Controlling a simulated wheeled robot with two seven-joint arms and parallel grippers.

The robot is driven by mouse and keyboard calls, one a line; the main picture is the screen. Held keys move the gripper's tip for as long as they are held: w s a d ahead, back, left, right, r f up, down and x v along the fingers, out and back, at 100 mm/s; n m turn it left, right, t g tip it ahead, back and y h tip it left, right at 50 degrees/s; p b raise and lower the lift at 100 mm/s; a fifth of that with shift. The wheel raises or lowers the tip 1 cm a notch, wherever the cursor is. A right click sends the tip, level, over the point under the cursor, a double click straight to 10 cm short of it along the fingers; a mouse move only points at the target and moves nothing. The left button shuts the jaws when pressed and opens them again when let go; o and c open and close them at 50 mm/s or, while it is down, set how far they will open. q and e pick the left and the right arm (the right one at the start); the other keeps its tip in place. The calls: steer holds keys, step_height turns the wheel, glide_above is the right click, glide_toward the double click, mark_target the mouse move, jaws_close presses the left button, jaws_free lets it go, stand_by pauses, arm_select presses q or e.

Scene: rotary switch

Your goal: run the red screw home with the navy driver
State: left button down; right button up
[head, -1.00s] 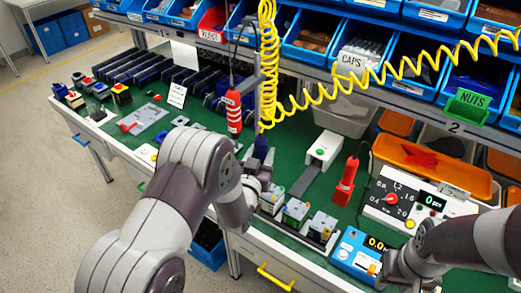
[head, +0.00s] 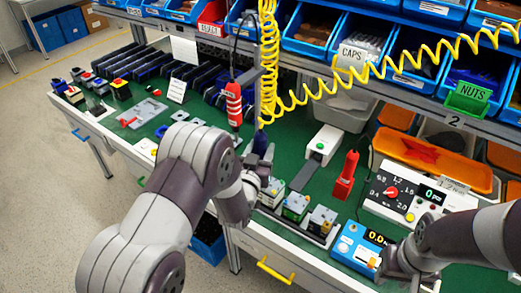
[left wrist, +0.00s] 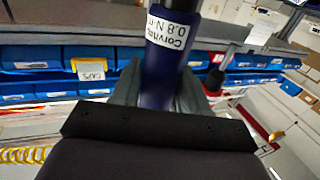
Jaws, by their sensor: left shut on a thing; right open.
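The navy driver (head: 260,143) stands roughly upright in my left gripper (head: 262,165), above the rear of the row of switch units. In the left wrist view the navy driver (left wrist: 165,60) shows a white label reading 0.8 and is clasped between the jaws. Its tip is hidden. The switch units stand in a row: one (head: 272,192) is by the gripper, then a green-fronted one (head: 296,205) and one with a dark top (head: 320,220). I cannot make out the red screw. My right gripper (head: 385,270) is open beside the blue meter (head: 361,250).
A red-handled driver (head: 233,105) hangs left of my gripper, beside a yellow coiled hose (head: 268,60). Another red tool (head: 346,175) stands to the right, near the dial box (head: 400,195). Blue bins (head: 310,35) line the back. Some green mat is clear.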

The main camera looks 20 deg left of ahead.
mark_target(258, 146)
arm_select(q)
steer(key=shift+f+b, duration=0.6)
steer(key=shift+b, duration=0.2)
stand_by(4.1)
steer(key=shift+r, duration=0.1)
steer(key=shift+r+p, duration=0.6)
steer(key=shift+r, duration=0.1)
step_height(258, 146, up, 3)
steer(key=shift+p, duration=1)
